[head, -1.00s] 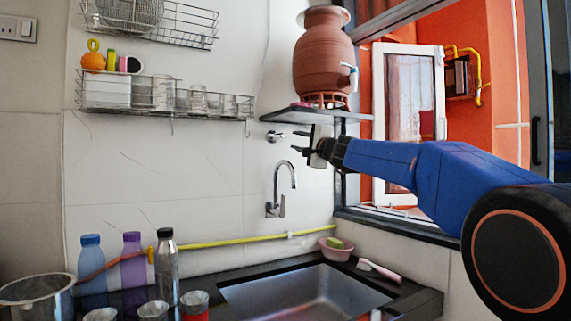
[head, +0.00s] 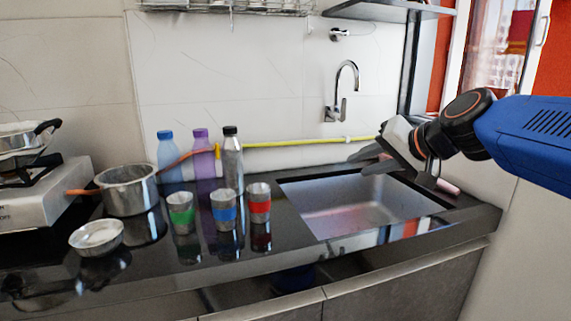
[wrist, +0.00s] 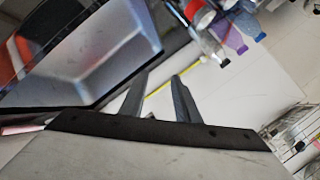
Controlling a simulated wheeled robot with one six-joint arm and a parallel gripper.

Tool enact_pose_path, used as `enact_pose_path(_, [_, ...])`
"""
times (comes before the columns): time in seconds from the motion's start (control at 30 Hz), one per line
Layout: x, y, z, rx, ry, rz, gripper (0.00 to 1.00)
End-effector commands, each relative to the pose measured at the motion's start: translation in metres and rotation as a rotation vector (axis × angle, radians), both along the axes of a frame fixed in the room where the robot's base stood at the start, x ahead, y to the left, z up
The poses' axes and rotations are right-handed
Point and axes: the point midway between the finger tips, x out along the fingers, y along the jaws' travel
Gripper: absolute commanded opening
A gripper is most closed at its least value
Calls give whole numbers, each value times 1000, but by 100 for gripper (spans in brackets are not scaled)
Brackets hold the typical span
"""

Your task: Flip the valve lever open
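The clay pot and its tap lever are not in view now; only the dark shelf (head: 375,11) that carried the pot earlier shows at the top right of the head view. My gripper (head: 356,163) is low, over the back right of the sink, and tilted toward the left. In the wrist view its two grey fingers (wrist: 160,74) stand apart with nothing between them, so it is open and empty. The lever's present position cannot be seen.
The steel sink (head: 318,215) lies below my gripper, with a curved faucet (head: 342,95) behind it. Cups with green (head: 181,215), blue (head: 223,213) and red (head: 259,206) bands and several bottles (head: 232,155) stand left of the sink. A yellow hose (head: 290,143) runs along the wall.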

Motion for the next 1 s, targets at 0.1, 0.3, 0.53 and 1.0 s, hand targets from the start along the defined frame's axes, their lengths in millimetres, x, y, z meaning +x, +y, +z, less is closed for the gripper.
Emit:
enact_pose_path(0.1, [-51,-10,-54,-137,70,40,29])
enact_pose_path(0.3, [-132,-41,-141,-371,194,97,29])
enact_pose_path(0.53, [-210,-83,-221,-604,321,141,29])
enact_pose_path(1.0, [-242,-106,-252,-710,377,154,29])
